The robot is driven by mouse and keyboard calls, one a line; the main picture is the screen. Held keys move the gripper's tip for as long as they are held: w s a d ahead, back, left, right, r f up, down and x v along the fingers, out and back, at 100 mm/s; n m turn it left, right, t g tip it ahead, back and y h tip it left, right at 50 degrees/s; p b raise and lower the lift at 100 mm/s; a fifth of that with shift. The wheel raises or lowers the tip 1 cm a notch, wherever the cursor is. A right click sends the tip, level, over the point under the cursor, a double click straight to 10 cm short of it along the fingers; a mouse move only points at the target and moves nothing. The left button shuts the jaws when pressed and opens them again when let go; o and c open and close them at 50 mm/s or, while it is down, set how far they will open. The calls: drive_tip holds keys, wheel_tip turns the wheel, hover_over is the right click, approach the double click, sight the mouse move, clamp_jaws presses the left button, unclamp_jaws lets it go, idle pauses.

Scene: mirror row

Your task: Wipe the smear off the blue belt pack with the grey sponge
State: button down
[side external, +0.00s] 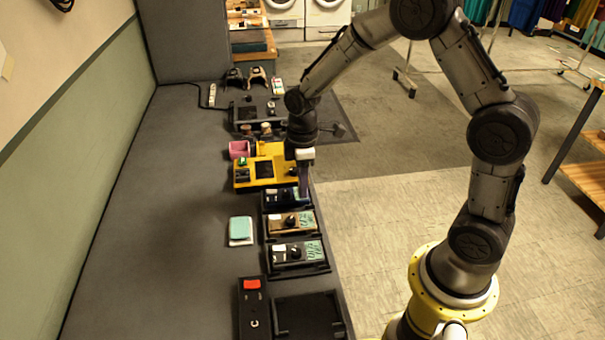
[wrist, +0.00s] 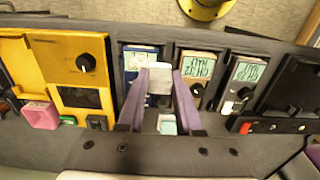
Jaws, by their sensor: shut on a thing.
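The blue belt pack (side external: 273,198) sits in a dark cradle in the row, between the yellow unit and the tan pack. It also shows in the wrist view (wrist: 131,68), partly covered by my gripper and the sponge. My gripper (wrist: 159,75) has purple fingers shut on the pale grey sponge (wrist: 158,80). In the side view my gripper (side external: 304,192) points down over the right part of the blue pack. I cannot tell whether the sponge touches the pack. I cannot make out the smear.
A tan pack (side external: 281,224) and a black-and-silver pack (side external: 283,255) stand nearer in the row. The yellow unit (side external: 265,170) and a pink box (side external: 239,150) are beyond. A teal pad (side external: 240,227) lies on a white dish to the left. The bench's left side is clear.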

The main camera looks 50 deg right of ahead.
drive_tip(key=shift+f, duration=0.5)
drive_tip(key=shift+w+d+f, duration=0.3)
drive_tip(key=shift+f, duration=0.3)
drive_tip(key=shift+w+d+f, duration=0.1)
drive_tip(key=shift+w+d, duration=1.75)
drive_tip(key=shift+d, duration=0.05)
drive_tip(key=shift+s+a, duration=2.15)
drive_tip(key=shift+r, duration=4.15)
drive_tip(key=shift+m, duration=0.3)
